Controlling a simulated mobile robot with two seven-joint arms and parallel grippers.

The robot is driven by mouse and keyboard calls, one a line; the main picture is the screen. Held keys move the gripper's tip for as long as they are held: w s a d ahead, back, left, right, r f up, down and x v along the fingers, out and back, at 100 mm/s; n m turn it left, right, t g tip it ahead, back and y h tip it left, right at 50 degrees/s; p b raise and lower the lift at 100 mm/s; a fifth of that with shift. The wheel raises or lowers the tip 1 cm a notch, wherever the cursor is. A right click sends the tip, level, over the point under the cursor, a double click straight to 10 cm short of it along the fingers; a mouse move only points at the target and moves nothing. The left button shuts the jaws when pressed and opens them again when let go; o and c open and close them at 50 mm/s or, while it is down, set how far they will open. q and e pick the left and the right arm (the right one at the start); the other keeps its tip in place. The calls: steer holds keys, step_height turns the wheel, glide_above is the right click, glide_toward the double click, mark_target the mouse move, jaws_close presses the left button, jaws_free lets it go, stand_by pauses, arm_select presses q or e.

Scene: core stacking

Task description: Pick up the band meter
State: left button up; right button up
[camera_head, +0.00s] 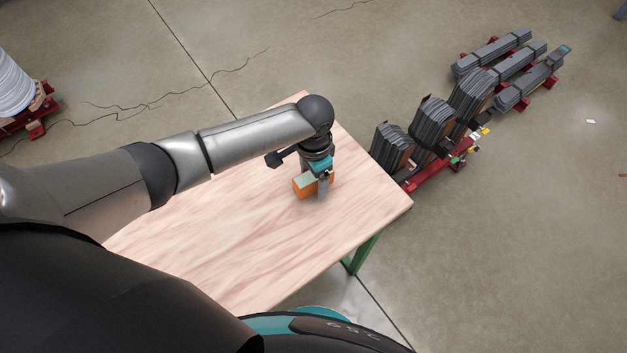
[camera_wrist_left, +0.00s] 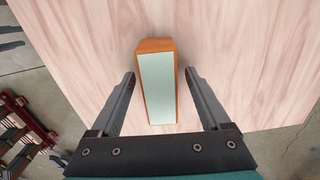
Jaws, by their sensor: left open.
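The band meter is likely the orange box with a pale green top face (camera_head: 303,183) on the wooden table. In the left wrist view the box (camera_wrist_left: 157,85) lies between the two fingers, its long side running along them. My left gripper (camera_head: 325,190) is over the box and hides part of it in the head view. In the left wrist view my left gripper (camera_wrist_left: 160,80) is open, with a finger on each side of the box and a visible gap to each. My right gripper is not in view.
The wooden table (camera_head: 220,240) is otherwise bare, with green legs. Stacks of dark laminated cores (camera_head: 432,122) stand on a red frame on the floor to the right. A white coil (camera_head: 14,85) on a red stand is at the far left.

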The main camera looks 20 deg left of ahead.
arm_select(q)
steer(key=shift+f, duration=0.25)
stand_by(0.6)
jaws_close()
stand_by(0.6)
